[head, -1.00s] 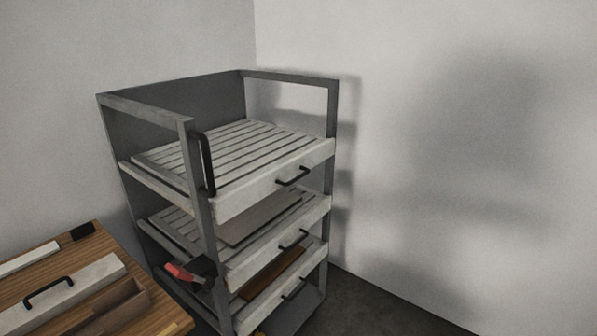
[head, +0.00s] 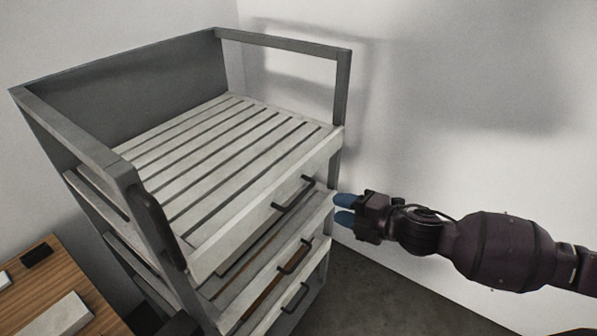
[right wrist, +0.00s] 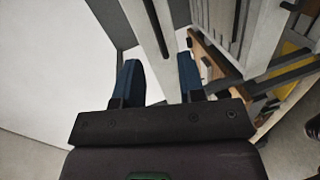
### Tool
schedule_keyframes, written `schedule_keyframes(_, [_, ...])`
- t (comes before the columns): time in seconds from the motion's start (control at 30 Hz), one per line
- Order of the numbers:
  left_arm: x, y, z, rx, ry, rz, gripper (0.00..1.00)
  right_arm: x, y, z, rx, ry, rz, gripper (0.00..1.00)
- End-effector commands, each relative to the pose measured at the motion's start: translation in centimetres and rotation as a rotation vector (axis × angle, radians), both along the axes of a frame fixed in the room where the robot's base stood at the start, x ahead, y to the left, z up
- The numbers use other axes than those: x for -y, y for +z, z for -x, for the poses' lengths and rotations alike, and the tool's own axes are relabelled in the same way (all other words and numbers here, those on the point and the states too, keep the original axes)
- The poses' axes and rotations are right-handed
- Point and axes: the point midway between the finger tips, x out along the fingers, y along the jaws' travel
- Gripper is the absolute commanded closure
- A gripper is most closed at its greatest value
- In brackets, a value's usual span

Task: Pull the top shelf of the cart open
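The cart (head: 132,168) is a grey frame with several slatted pale shelves. Its top shelf (head: 215,150) has a pale front board with a black bar handle (head: 294,193); the shelf sits within the frame. My right gripper (head: 339,208) comes in from the right with blue fingers pointing left. It is beside the cart's right front post, right of and slightly below the top handle, apart from it. In the right wrist view its fingers (right wrist: 160,75) are spread with nothing held between them; a pale post shows beyond. My left gripper is not in view.
Lower shelves have their own black handles, the middle one (head: 295,256) and the bottom one (head: 296,297). A black upright handle (head: 160,228) is on the cart's left front post. A wooden table (head: 52,278) stands at lower left. Walls are behind and right; the floor (head: 385,292) in front is clear.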

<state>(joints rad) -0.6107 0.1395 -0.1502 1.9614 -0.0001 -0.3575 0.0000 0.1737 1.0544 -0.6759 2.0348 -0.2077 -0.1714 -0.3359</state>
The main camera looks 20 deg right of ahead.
Motion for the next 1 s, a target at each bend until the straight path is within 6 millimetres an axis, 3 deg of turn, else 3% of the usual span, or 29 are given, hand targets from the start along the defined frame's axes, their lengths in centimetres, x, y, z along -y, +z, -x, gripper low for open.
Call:
schedule_keyframes(0.17, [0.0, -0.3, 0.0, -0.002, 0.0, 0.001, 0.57, -0.6, 0.2, 0.3, 0.07, 0.053, 0.063, 0.64])
schedule_keyframes(0.37, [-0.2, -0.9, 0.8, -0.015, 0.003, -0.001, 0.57, -1.3, 0.0, -0.7, 0.079, 0.054, 0.069, 0.64])
schedule_keyframes(0.5, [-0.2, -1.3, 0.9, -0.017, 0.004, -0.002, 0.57, -2.4, -0.3, -2.0, 0.079, 0.055, 0.068, 0.64])
schedule_keyframes(0.73, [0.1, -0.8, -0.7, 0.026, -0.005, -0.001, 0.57, -4.4, -1.2, -4.6, 0.079, 0.054, 0.068, 0.64])
schedule_keyframes(1.0, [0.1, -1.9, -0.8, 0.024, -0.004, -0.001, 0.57, -6.3, -1.9, -7.1, 0.076, 0.053, 0.069, 0.64])
